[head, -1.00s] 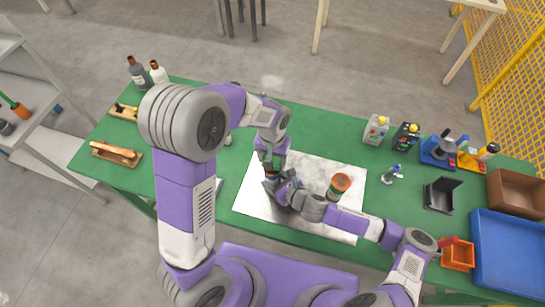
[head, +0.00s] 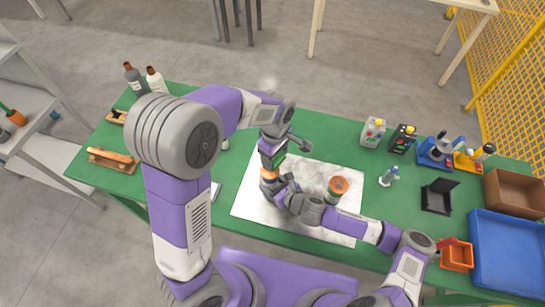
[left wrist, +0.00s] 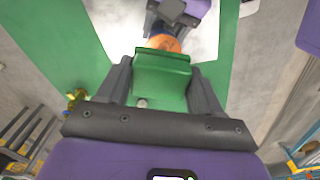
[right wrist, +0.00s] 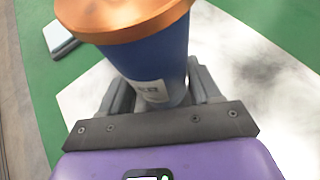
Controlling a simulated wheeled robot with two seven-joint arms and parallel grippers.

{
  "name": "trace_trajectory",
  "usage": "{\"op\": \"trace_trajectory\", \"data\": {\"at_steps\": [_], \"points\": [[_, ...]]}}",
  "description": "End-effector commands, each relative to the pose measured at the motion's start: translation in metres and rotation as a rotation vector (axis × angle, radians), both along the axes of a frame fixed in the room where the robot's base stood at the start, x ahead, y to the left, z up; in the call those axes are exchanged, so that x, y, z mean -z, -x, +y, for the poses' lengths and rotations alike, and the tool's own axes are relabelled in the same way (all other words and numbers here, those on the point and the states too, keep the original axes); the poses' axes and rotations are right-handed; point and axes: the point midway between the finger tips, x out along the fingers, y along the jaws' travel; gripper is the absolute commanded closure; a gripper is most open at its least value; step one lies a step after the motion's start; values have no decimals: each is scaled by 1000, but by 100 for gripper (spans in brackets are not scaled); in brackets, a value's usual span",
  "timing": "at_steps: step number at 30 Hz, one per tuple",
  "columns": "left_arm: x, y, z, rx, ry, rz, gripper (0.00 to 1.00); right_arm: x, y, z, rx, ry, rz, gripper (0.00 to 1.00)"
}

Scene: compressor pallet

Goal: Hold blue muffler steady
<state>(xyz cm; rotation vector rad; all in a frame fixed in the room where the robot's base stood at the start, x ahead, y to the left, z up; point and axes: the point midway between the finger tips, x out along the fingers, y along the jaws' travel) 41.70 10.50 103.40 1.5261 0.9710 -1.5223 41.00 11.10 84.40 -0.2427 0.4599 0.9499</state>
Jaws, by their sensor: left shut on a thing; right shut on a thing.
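The blue muffler (right wrist: 158,62) has a copper-orange top and a white label. My right gripper (head: 270,186) is shut around it, and it stands over the white sheet. In the head view mostly its orange top (head: 270,173) shows. My left gripper (head: 276,155) is just above, shut on a green block-like part (left wrist: 160,78). The muffler's orange top (left wrist: 166,43) shows just beyond this green part in the left wrist view. I cannot tell whether the green part touches it.
An orange-topped can (head: 338,187) stands on the white marbled sheet (head: 255,208), right of the muffler. Small devices, a black holder (head: 438,196), a blue tray (head: 508,250) and an orange bin (head: 457,256) are to the right. Bottles (head: 155,80) stand back left.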

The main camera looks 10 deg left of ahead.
Motion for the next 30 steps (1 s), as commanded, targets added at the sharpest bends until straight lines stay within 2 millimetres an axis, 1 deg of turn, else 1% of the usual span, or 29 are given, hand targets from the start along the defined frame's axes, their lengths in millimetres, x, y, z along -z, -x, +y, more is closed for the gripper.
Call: {"op": "trace_trajectory", "data": {"at_steps": [1, 3, 6, 10, 13, 17, 30], "points": [[-4, 0, -1, -77, 1, -3, 59, 0, 0, 0, 0, 0, 0, 54], [-7, 0, -3, -178, 2, -2, 59, 0, 0, 0, 0, 0, 0, 54], [-11, 1, -4, -291, 3, -1, 59, 0, 0, 0, 0, 0, 0, 54], [-14, 1, -5, -377, 4, -1, 59, 0, 0, 0, 0, 0, 0, 54], [-13, 1, -5, -403, 3, 0, 59, 0, 0, 0, 0, 0, 0, 54], [-8, 1, -5, -407, 1, 2, 59, 0, 0, 0, 0, 0, 0, 54], [30, 1, -5, -404, 1, 2, 59, 0, 0, 0, 0, 0, 0, 54]]}}
